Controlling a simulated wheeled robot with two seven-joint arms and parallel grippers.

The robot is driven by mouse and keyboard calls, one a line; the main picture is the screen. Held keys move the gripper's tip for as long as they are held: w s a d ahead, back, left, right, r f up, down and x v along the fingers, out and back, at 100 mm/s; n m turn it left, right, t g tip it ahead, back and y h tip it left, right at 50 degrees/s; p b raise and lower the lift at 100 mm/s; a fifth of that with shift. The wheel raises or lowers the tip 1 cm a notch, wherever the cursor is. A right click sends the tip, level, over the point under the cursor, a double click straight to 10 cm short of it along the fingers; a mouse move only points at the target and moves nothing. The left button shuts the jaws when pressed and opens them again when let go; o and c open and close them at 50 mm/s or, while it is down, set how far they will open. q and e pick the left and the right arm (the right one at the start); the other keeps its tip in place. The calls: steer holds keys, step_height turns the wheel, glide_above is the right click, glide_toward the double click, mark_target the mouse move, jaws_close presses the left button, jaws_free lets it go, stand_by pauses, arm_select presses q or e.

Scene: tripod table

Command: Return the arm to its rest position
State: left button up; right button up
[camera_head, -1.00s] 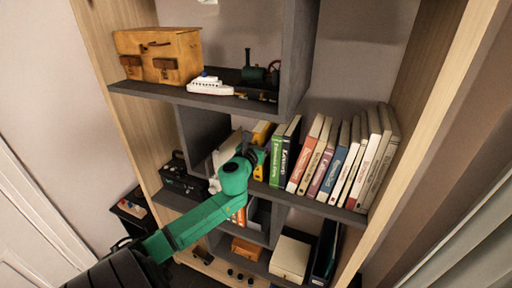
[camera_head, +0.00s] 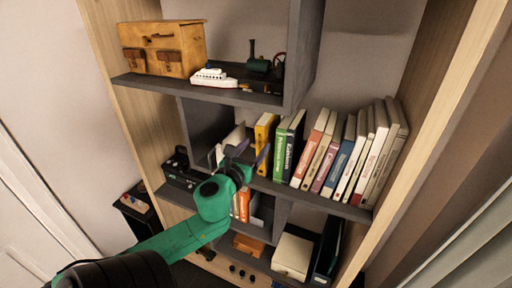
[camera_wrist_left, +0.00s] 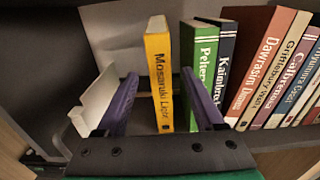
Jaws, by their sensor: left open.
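My left arm (camera_head: 185,238) is green and reaches in from the lower left in the head view. My left gripper (camera_head: 247,158) is in front of the middle shelf, near the yellow book (camera_head: 263,140). In the left wrist view, its two purple fingers (camera_wrist_left: 160,98) are spread apart and nothing is held. The yellow book (camera_wrist_left: 159,75) stands upright beyond the fingers and shows between them, with the green book (camera_wrist_left: 201,65) to its right. My right gripper is not in view.
A row of books (camera_head: 345,160) fills the middle shelf to the right. A white file holder (camera_wrist_left: 97,100) stands left of the yellow book. A toy ship (camera_head: 213,78) and a wooden box (camera_head: 165,48) sit above. The room in front of the shelf's left side looks free.

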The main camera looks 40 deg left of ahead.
arm_select(q)
steer(key=s+f+n+g+y, duration=0.1)
steer(key=s+f+n+g, duration=0.2)
steer(key=f+n, duration=0.45)
steer(key=s+f+n+g, duration=0.35)
steer(key=f+n, duration=0.25)
steer(key=n, duration=0.3)
steer(key=s+d+f+n+g+h, duration=0.45)
steer(key=d+f+n, duration=0.2)
steer(key=d, duration=0.25)
steer(key=s+d+f+n+g+h, duration=0.3)
steer(key=s+d+f+n, duration=0.3)
steer(key=d, duration=0.3)
steer(key=s+a+f+n+g+b, duration=0.1)
steer(key=s+f+b, duration=0.15)
steer(key=f, duration=2.35)
steer(key=s+a+f+g, duration=0.1)
steer(key=s+a+f, duration=0.1)
steer(key=s+f, duration=1)
steer(key=s, duration=0.3)
steer(key=shift+s+a+y, duration=0.35)
steer(key=shift+a, duration=0.05)
